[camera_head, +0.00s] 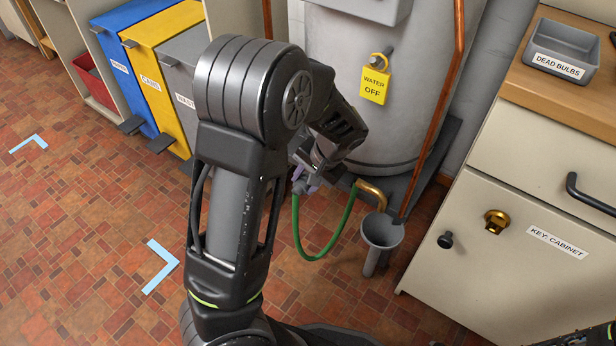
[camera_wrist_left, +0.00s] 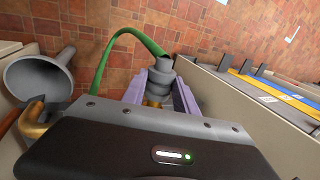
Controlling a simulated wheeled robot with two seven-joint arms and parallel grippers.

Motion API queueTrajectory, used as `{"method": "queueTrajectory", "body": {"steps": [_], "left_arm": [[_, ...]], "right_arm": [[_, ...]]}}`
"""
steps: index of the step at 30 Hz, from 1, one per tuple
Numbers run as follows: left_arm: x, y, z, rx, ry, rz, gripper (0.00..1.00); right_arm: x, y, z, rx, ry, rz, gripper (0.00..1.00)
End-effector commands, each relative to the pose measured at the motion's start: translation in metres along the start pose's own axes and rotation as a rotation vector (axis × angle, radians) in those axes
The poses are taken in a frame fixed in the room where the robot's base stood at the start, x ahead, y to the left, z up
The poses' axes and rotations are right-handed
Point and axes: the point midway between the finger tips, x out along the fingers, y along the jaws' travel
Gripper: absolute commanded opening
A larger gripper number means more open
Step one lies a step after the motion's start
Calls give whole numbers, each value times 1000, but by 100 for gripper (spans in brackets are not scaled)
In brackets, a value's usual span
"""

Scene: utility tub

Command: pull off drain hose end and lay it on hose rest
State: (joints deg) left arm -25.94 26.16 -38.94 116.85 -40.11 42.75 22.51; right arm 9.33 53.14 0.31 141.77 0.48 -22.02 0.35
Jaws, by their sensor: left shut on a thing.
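The green drain hose (camera_head: 322,256) hangs in a loop in front of the tank; it also shows as an arc in the wrist view (camera_wrist_left: 110,48). Its grey end piece (camera_wrist_left: 160,73) sits between the purple fingers of my left gripper (camera_wrist_left: 158,90). The gripper is shut on this end. A bit of brass shows just below it; I cannot tell whether the two are joined. In the head view my left gripper (camera_head: 306,178) is low at the tank's front, partly hidden by my arm. I cannot make out a hose rest. My right gripper is out of view.
A grey funnel (camera_head: 382,231) stands under a copper elbow (camera_head: 371,193), right of the hose. The tank (camera_head: 410,120) wears a yellow "WATER OFF" tag (camera_head: 373,86). Bins (camera_head: 165,45) stand left, a key cabinet (camera_head: 507,235) right. The tiled floor at left is clear.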

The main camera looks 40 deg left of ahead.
Motion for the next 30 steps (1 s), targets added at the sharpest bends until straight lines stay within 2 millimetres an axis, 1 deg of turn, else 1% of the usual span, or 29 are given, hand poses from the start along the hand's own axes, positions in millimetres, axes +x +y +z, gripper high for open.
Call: {"method": "queueTrajectory", "body": {"steps": [21,30], "left_arm": [[0,0,24,0,0,-1,0],[0,0,28,1,0,0,0]], "right_arm": [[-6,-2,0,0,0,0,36],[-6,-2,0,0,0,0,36]]}}
